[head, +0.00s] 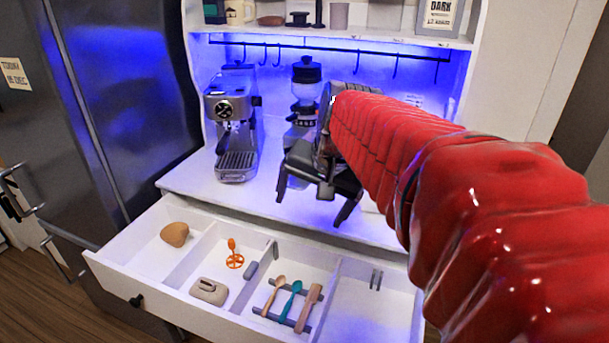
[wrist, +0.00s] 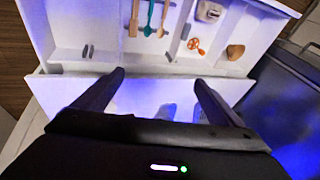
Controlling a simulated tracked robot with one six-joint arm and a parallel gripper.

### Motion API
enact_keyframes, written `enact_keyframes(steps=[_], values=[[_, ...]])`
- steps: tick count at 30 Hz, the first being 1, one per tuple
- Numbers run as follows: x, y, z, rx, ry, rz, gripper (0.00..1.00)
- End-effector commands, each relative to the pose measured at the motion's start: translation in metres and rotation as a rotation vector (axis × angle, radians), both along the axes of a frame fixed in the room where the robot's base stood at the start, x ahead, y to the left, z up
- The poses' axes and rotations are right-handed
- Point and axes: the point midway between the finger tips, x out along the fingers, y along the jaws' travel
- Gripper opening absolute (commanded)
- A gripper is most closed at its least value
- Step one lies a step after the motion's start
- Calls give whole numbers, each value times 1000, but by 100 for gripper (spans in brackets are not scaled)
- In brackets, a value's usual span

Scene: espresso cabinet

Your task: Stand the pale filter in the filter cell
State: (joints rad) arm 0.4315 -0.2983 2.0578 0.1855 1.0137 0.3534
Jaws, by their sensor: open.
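I cannot pick out the pale filter for certain. A tan, rounded wedge that may be a filter (head: 175,234) lies in the drawer's left compartment; it also shows in the wrist view (wrist: 235,52). The filter cell is not marked; the right compartment (head: 352,303) holds only two small upright grey prongs (head: 376,279), also seen in the wrist view (wrist: 88,51). My gripper (head: 312,210) is open above the counter, behind the drawer, fingers pointing down toward the front. In the wrist view my gripper (wrist: 160,77) has nothing between its fingertips. My arm hides part of the counter.
The open drawer (head: 133,271) also holds a beige slotted object (head: 209,291), an orange whisk-like tool (head: 234,254) and several spoon-like utensils (head: 290,303). An espresso machine (head: 235,125) and a grinder (head: 304,95) stand on the counter. A rail with hooks (head: 300,46) runs behind.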

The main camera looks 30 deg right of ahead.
Motion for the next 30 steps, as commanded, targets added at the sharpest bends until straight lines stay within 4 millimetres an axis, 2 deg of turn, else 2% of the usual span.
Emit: enact_keyframes(steps=[1, 6, 15, 24, 27, 30], values=[[6, -16, 1, 23, 4, -53, 90], [23, -63, 4, 104, 6, -223, 90], [40, -157, 1, 245, 0, -518, 90], [35, -255, -10, 381, -19, -796, 90], [32, -276, -14, 415, -25, -857, 90], [29, -288, -15, 433, -29, -889, 90]])
